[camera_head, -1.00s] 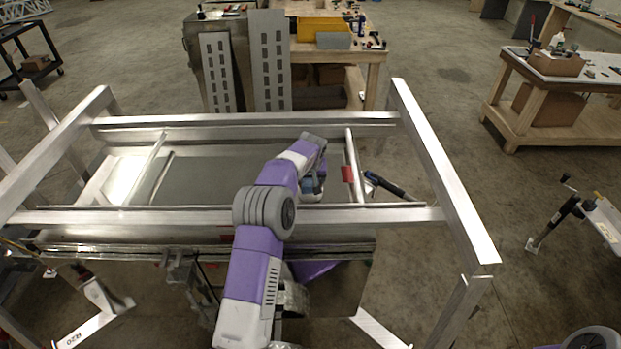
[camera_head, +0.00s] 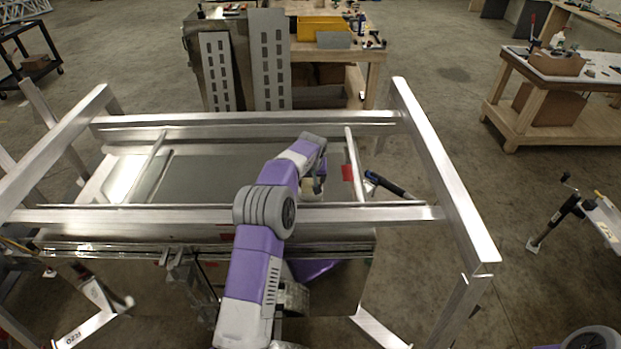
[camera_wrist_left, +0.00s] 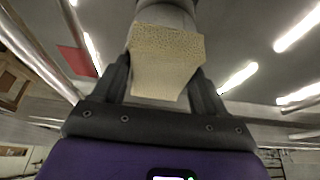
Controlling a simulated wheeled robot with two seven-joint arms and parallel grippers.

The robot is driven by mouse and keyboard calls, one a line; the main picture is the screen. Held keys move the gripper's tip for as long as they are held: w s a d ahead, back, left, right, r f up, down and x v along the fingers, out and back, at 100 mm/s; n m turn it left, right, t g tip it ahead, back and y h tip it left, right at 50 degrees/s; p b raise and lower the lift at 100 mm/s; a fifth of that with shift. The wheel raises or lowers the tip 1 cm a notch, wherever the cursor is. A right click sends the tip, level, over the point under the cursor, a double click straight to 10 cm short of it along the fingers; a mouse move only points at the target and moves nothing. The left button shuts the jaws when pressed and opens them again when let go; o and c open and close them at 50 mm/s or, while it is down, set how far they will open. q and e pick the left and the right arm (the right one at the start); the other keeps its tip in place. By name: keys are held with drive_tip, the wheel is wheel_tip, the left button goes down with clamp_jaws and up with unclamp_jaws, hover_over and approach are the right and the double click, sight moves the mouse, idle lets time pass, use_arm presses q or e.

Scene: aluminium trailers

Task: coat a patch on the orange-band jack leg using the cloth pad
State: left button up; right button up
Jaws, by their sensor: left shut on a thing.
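My left gripper (camera_head: 317,187) reaches over the near rail into the aluminium trailer frame. In the left wrist view its two dark fingers (camera_wrist_left: 162,78) are shut on the cloth pad (camera_wrist_left: 165,62), a tan, speckled block. A pale bit of the pad (camera_head: 307,186) shows beside the gripper in the head view. A grey rounded part (camera_wrist_left: 165,12) stands directly behind the pad; whether they touch, I cannot tell. I cannot make out an orange band on any leg. A dark jack with a blue part (camera_head: 388,186) lies right of the gripper. My right gripper is not in view.
Another jack (camera_head: 555,220) stands at the right. Workbenches stand behind on open floor.

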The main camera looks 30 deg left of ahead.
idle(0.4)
use_arm(q)
drive_tip(key=shift+r+p, duration=2.55)
drive_tip(key=shift+r, duration=0.95)
